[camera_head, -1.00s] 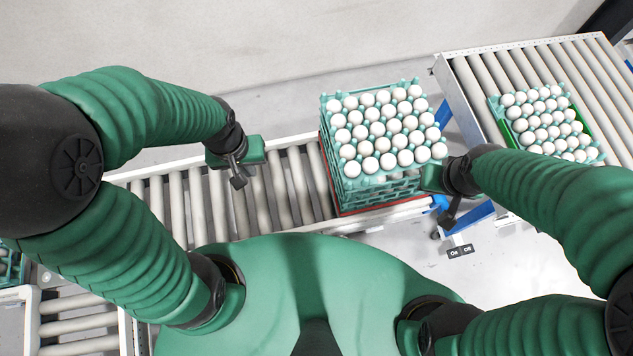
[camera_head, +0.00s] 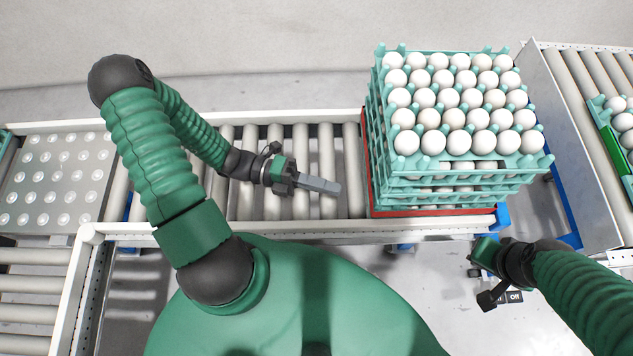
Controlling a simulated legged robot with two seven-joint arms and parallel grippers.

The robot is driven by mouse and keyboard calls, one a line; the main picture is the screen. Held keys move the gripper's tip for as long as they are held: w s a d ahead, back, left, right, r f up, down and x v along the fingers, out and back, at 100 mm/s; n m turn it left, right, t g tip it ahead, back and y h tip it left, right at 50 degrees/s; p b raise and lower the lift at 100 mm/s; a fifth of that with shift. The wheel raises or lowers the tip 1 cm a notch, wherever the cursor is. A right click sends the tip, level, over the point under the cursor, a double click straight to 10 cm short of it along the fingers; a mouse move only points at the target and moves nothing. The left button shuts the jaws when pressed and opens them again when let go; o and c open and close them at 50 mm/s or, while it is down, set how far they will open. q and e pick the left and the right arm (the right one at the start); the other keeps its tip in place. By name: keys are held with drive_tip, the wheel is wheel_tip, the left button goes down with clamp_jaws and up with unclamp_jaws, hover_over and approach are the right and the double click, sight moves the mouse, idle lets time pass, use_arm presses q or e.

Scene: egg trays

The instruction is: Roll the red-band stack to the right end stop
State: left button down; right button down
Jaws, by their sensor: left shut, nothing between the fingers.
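The stack of teal egg trays (camera_head: 455,172), topped with white eggs, stands upright at the right end of the roller conveyor (camera_head: 285,222). A red band (camera_head: 430,212) shows around its base. My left gripper (camera_head: 338,188) is shut and empty over the rollers, left of the stack, with its fingers pointing toward the stack and a small gap between. My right gripper (camera_head: 478,262) is in front of the conveyor, below the stack's right front corner and apart from it; its fingers are not clear. I cannot clearly make out the end stop; the stack hides much of that end.
Another roller conveyor (camera_head: 575,85) at the right carries an egg tray with a green side (camera_head: 615,150). A metal plate with round cups (camera_head: 55,180) lies at the left. Rollers between that plate and the stack are bare apart from my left arm above them.

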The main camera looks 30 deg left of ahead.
sight(375, 188)
use_arm(q)
drive_tip(key=w+d+b, duration=0.1)
drive_tip(key=w+d, duration=0.1)
drive_tip(key=w+d+b, duration=0.1)
drive_tip(key=w+d, duration=0.1)
drive_tip(key=d, duration=0.1)
drive_tip(key=shift+w+f, duration=0.1)
drive_tip(key=shift+f, duration=0.05)
drive_tip(key=shift+w+d, duration=0.25)
use_arm(e)
drive_tip(key=shift+a+f, duration=0.2)
drive_tip(key=shift+f, duration=0.85)
use_arm(q)
drive_tip(key=shift+a, duration=0.1)
